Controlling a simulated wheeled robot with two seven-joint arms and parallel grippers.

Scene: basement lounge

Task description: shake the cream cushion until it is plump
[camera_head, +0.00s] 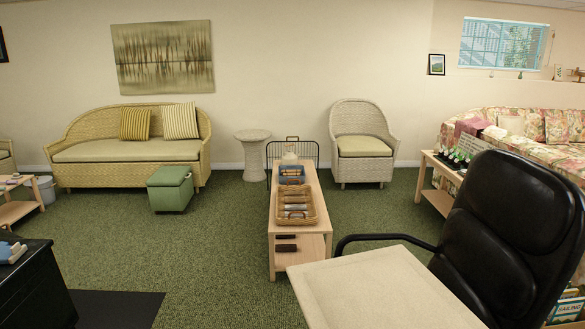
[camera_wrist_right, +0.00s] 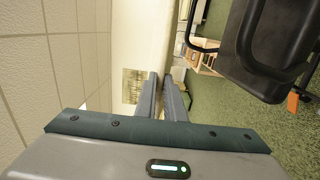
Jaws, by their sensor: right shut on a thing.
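The cream cushion (camera_head: 375,290) is large and pale with a seam along its edge. It shows at the bottom of the head view, in front of the black office chair, and the frame cuts off its near side. No gripper shows there. In the right wrist view my right gripper (camera_wrist_right: 160,76) has its two grey fingers close together, shut on the cushion. A pale cream area lies just beyond the fingertips; I cannot tell cushion from wall there. My left gripper is out of view.
The black office chair (camera_head: 507,235) stands close on the right. A long wooden table (camera_head: 311,178) with baskets stands ahead. A dark cabinet (camera_head: 32,283) is at the lower left. Green carpet (camera_head: 190,250) is open between the table and the left side.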

